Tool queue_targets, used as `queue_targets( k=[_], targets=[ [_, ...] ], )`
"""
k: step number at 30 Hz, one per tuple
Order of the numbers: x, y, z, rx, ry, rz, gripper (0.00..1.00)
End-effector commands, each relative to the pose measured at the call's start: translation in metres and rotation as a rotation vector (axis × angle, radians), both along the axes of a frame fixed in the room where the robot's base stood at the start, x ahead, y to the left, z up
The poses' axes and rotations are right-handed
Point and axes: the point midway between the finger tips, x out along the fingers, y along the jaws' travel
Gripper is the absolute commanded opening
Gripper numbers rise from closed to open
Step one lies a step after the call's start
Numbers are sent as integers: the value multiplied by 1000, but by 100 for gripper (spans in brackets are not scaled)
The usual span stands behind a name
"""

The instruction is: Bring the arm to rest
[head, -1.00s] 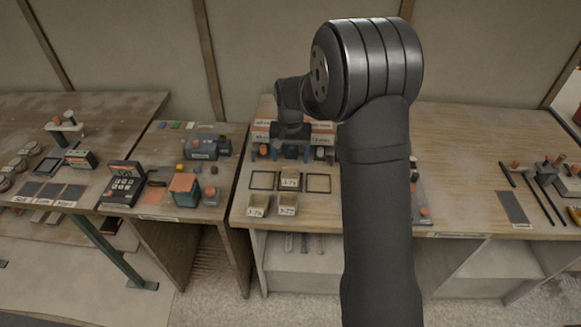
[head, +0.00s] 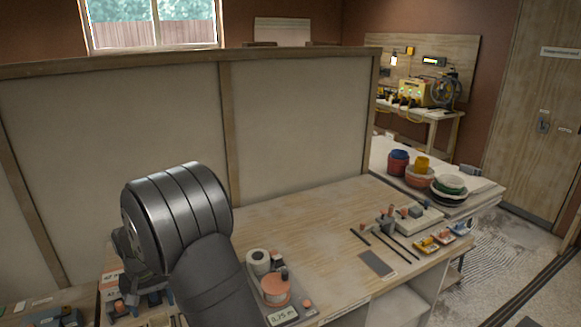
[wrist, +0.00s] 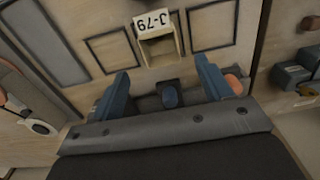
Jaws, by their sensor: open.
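My gripper (wrist: 162,68) is open in the wrist view, its two blue fingers spread apart and nothing seen between their tips. Just past the tips, a small tan bin (wrist: 160,50) with a card reading J-79 rests on the wooden bench, apart from the fingers. A dark blue piece (wrist: 170,97) shows lower down between the fingers; I cannot tell what it is. In the head view my arm fills the lower left, and its dark joint hides much of the gripper.
Dark outlines (wrist: 110,52) flank the bin. In the head view an orange reel (head: 275,291) and a white roll (head: 258,263) stand right of my arm. A tall partition (head: 300,125) backs the bench. Bare wood (head: 325,222) lies right of the reel, before rods and a grey pad (head: 377,263).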

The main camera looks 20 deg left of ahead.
Motion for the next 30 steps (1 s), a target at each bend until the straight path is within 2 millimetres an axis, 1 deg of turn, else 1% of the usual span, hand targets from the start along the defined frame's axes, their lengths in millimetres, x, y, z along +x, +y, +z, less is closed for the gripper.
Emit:
queue_targets(
  k=[1, 12, 13, 15, 18, 21, 25, 30],
  targets=[
    [0, -1, -12, -4, 2, 0, 72],
    [0, -1, -85, -4, 2, 0, 72],
    [0, 0, -86, -1, 1, 0, 72],
    [0, 1, -68, 4, -3, 0, 72],
    [0, 0, -56, 3, -1, 0, 72],
    [0, 0, -49, 1, -1, 0, 72],
    [0, 0, -44, 0, 0, 0, 72],
    [0, 0, -43, 0, 0, 0, 72]
  ],
)
